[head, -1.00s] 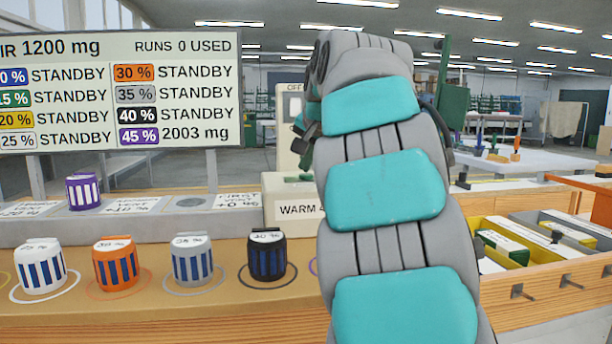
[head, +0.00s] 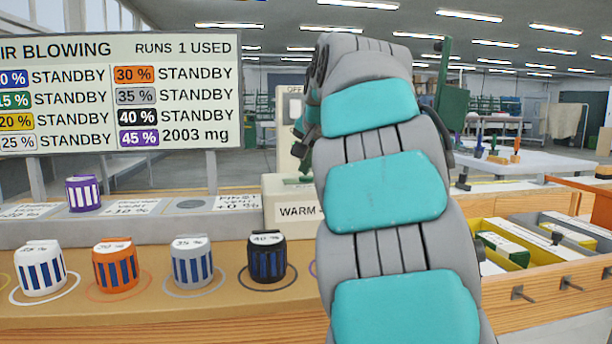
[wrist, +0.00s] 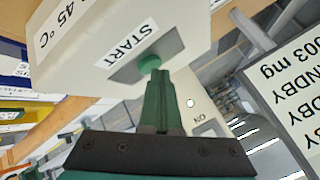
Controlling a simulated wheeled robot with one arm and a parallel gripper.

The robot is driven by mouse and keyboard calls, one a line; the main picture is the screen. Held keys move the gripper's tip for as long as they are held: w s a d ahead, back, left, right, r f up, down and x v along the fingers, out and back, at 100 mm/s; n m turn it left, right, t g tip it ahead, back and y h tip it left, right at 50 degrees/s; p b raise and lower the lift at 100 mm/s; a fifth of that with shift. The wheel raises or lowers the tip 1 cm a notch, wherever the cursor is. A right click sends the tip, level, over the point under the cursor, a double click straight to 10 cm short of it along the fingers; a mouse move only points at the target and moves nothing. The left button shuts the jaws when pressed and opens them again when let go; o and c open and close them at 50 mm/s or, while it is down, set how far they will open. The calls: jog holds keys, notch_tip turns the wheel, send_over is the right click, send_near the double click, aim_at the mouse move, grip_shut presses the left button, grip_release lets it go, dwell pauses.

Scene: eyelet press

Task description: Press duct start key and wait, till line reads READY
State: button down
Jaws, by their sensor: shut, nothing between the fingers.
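In the wrist view my gripper (wrist: 158,78) is shut and empty, its green fingertips at the round green start key (wrist: 149,63) beside the START label (wrist: 127,43). The tips look to be touching the key or very close; I cannot tell which. The key is on a pale box (wrist: 90,40) marked 45 °C. In the head view my arm hides my gripper and the key; part of the box (head: 287,188) shows, marked WARM. The line board (head: 120,100) reads "IR BLOWING", cut off at the left, and RUNS 1 USED. Several rows read STANDBY; 45 % reads 2003 mg.
A purple striped cup (head: 83,193) stands on the grey duct ledge. White, orange, grey and black striped cups (head: 115,265) stand in rings on the bench. Yellow-edged bins (head: 500,245) lie at right. A pale post marked OFF (head: 290,125) stands behind the box.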

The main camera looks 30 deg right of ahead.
aim_at(307, 178)
jog(key=shift+r+p, duration=0.6)
jog(key=shift+r, duration=0.1)
jog(key=shift+r, duration=0.1)
notch_tip(307, 178, up, 5)
jog(key=p, duration=0.4)
jog(key=shift+s, duration=0.1)
dwell(0.6)
